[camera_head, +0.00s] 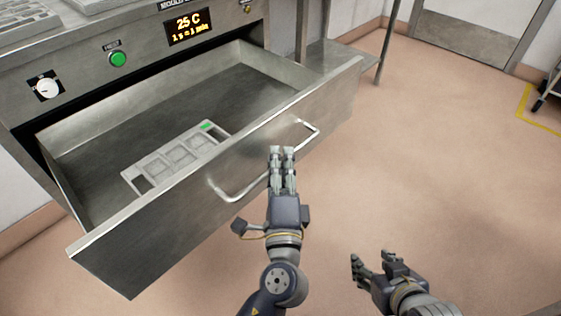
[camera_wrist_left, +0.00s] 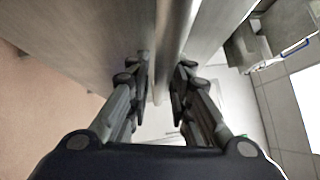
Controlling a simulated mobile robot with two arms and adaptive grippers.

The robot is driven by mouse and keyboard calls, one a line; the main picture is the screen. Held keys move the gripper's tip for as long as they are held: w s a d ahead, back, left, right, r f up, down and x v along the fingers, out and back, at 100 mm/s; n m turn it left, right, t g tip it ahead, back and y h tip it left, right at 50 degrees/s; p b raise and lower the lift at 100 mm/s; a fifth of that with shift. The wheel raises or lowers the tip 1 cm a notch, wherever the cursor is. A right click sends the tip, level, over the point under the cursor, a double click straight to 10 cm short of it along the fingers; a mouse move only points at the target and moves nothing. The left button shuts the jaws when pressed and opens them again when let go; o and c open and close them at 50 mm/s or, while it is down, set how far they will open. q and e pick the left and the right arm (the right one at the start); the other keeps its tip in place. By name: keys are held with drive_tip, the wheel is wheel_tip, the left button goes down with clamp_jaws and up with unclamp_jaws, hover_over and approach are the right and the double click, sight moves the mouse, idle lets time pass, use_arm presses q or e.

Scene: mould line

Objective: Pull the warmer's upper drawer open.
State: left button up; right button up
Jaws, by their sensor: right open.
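The warmer's upper drawer (camera_head: 115,257) is pulled far out in the head view. Its steel front has a bar handle (camera_head: 238,194). My left gripper (camera_head: 282,152) is at the handle, its two fingers close together across the bar and hiding part of it. In the left wrist view the fingers (camera_wrist_left: 162,75) stand either side of a narrow gap, close to the steel front. It looks shut on the handle, though the contact itself is partly hidden. My right gripper (camera_head: 375,268) is open and empty, low over the floor, away from the drawer.
A grey frame tray (camera_head: 157,167) with square pockets and a green mark lies in the drawer. The warmer's panel above has a white dial (camera_head: 46,87), a green button (camera_head: 118,59) and a display (camera_head: 188,24) reading 25 C.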

use_arm(q)
drive_tip(key=s+d+f, duration=0.1)
drive_tip(key=s, duration=1.1)
drive_tip(key=shift+d+f, duration=0.15)
drive_tip(key=shift+f, duration=0.2)
drive_tip(key=shift+w, duration=0.1)
